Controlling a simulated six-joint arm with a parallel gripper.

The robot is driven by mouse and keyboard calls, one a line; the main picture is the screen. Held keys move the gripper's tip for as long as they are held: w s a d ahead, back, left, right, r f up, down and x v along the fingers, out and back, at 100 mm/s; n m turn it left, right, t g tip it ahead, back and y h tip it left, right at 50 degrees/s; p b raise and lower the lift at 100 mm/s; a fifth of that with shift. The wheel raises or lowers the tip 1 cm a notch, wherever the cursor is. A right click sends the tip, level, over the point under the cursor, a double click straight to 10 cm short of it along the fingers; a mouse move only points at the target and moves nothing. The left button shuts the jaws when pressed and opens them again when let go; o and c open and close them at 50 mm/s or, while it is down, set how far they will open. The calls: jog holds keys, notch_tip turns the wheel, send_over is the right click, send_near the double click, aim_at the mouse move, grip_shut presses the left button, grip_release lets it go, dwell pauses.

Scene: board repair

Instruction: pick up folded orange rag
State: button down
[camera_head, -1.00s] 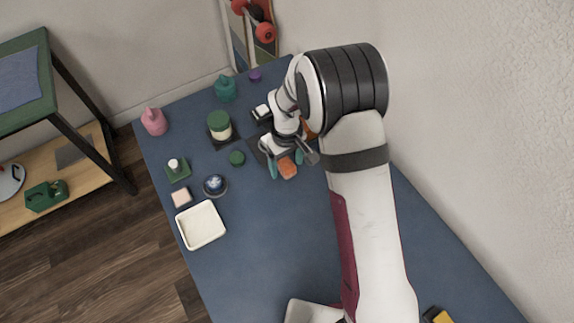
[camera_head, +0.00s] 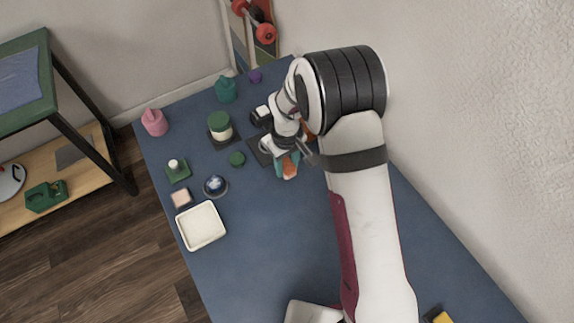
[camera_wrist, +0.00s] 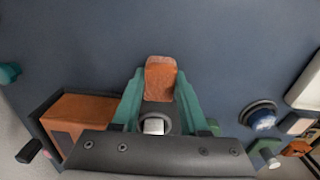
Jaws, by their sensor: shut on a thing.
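The folded orange rag (camera_head: 289,172) is on the blue table's far part in the head view, partly covered by the fingers. In the wrist view the rag (camera_wrist: 160,76) is a small orange-brown block between the two teal fingers. My gripper (camera_wrist: 160,85) is shut on it, with one finger on each side. In the head view my gripper (camera_head: 287,165) points down at the table. I cannot tell whether the rag touches the table or is just above it.
An orange-brown block in a dark frame (camera_wrist: 80,113) is left of the fingers in the wrist view. The table (camera_head: 262,255) is clear toward the front.

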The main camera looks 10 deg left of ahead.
aim_at(291, 166)
jog(key=r, duration=0.2)
jog(key=d+r, duration=0.1)
jog(key=r, duration=0.1)
jog(key=shift+r, duration=0.35)
jog(key=d+r, duration=0.6)
jog(key=d, duration=0.4)
jog(key=shift+s+d, duration=0.25)
jog(key=shift+d, duration=0.1)
jog(key=shift+r, duration=0.1)
